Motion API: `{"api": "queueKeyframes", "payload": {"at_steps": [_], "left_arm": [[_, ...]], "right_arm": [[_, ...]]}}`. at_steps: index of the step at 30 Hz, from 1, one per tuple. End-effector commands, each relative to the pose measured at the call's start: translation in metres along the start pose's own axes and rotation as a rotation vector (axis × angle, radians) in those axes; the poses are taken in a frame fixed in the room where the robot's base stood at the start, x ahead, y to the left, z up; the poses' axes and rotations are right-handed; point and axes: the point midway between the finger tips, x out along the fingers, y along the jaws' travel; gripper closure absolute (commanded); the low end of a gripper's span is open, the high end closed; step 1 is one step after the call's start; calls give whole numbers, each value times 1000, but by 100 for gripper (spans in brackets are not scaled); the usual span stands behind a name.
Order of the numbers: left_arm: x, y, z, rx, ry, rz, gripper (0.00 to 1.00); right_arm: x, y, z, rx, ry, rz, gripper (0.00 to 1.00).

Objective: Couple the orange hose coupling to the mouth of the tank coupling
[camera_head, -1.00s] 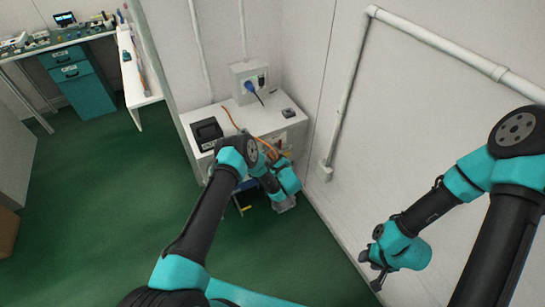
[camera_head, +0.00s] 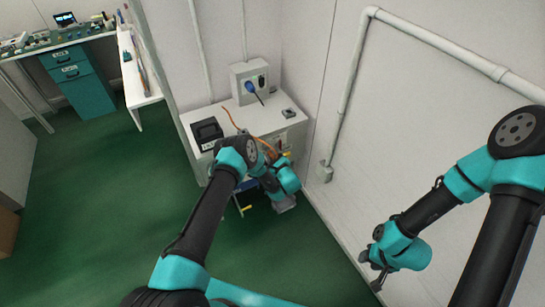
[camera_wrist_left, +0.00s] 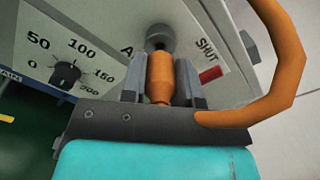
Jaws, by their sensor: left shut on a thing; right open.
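The orange hose coupling (camera_wrist_left: 160,76) is in the left wrist view, held between the two grey fingers of my left gripper (camera_wrist_left: 161,84). The tank coupling (camera_wrist_left: 158,36) is a dark grey round fitting on the white panel, straight ahead of the orange coupling. The two ends meet or overlap in this view; I cannot tell whether they are joined. In the head view my left wrist hides both couplings in front of the cabinet (camera_head: 190,121). My right gripper (camera_head: 374,276) is open and empty, low near the right wall.
The orange hose (camera_wrist_left: 286,75) loops along the right of the wrist view. A dial (camera_wrist_left: 65,75) and a red mark beside "SHUT" (camera_wrist_left: 210,74) are near the fingers. A black box (camera_head: 206,132) and a socket box (camera_head: 249,82) are at the cabinet. The green floor at left is clear.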

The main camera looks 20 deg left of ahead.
Motion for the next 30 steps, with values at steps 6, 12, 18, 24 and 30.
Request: {"api": "queueKeyframes", "payload": {"at_steps": [6, 12, 18, 24, 30], "left_arm": [[5, 0, 0, -1, -1, 0, 96], [8, 0, 0, -1, 0, 0, 96], [12, 0, 0, -1, 0, 0, 96], [16, 0, 0, -1, -1, 0, 96], [20, 0, 0, -1, -1, 0, 96]], "right_arm": [[0, 0, 0, 0, 0, 0, 57], [0, 0, 0, 0, 0, 0, 57], [0, 0, 0, 0, 0, 0, 57], [0, 0, 0, 0, 0, 0, 57], [0, 0, 0, 0, 0, 0, 57]]}}
